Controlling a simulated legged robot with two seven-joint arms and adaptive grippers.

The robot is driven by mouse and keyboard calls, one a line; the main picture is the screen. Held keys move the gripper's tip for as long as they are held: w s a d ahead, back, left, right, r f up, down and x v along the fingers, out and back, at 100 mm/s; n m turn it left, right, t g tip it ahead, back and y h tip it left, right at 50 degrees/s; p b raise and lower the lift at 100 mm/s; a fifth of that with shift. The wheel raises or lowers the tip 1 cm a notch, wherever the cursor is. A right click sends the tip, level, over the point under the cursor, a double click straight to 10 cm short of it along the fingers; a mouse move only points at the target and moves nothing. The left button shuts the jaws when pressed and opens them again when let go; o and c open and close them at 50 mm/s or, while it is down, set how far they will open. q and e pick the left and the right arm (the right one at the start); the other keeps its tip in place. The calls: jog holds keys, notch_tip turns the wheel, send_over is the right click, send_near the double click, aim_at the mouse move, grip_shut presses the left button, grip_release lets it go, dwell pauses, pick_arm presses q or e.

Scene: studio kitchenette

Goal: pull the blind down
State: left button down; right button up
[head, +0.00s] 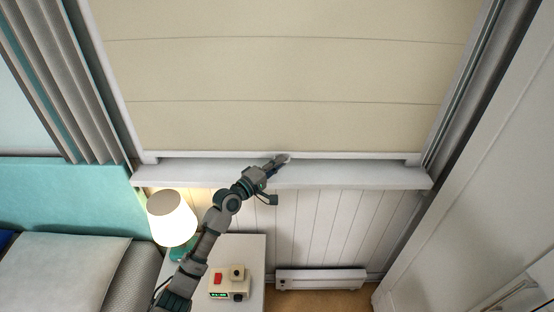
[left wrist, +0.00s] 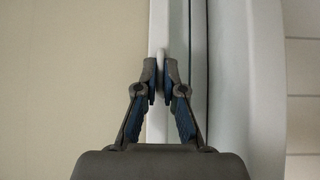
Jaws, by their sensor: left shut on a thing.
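The cream blind (head: 280,75) hangs over the window and reaches down almost to the white sill (head: 330,177). Its white bottom bar (head: 350,156) lies just above the sill, with a narrow gap showing between them. My left gripper (head: 283,160) is at the middle of the bottom bar. In the left wrist view the blind (left wrist: 75,70) fills the left side, and the bottom bar (left wrist: 157,30) runs upright beside it. There my left gripper (left wrist: 167,80) is shut on a small pale tab on the bar. The tab is mostly hidden between the fingertips. My right gripper is not in view.
A bed with a pillow (head: 62,268) is at left. Grey curtains (head: 70,80) hang at left. A white heater (head: 320,279) is low on the wall.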

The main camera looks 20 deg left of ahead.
pick_arm(q)
jog(key=shift+d+f, duration=0.1)
jog(key=shift+d, duration=0.2)
jog(key=c, duration=1.3)
grip_release()
jog(key=shift+d, duration=0.2)
jog(key=v, duration=1.2)
